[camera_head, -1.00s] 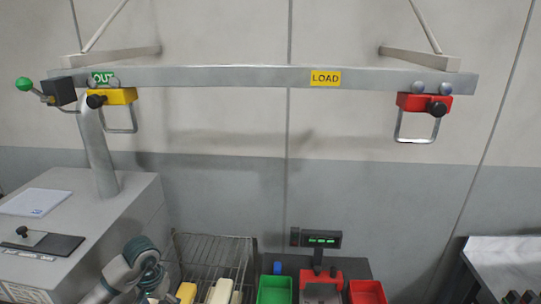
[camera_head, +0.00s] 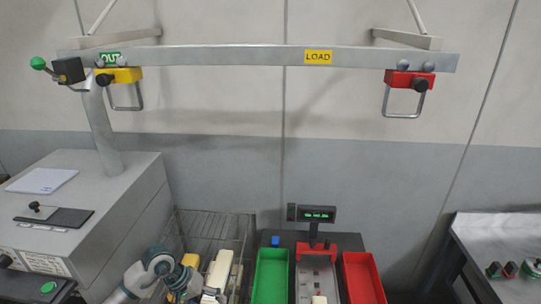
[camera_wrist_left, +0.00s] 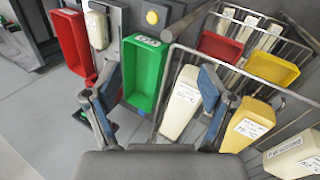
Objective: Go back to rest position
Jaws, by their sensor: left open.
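My left arm (camera_head: 158,264) comes in at the bottom left of the head view, in front of the wire basket. My left gripper (camera_wrist_left: 150,85) is open in the left wrist view, with its two blue-grey fingers spread apart and nothing held between them. Beyond the fingers are the green bin (camera_wrist_left: 145,75) and a labelled white pack (camera_wrist_left: 181,105) in the basket. How far the fingertips are from these is hard to tell. My right gripper is not in view.
The wire basket (camera_head: 206,226) holds white and yellow packs. Beside it are the green bin (camera_head: 271,272), a scale with a lit display (camera_head: 318,214) and a red bin (camera_head: 363,278). An overhead rail (camera_head: 240,56) carries yellow and red hangers. A grey cabinet stands left, another table right.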

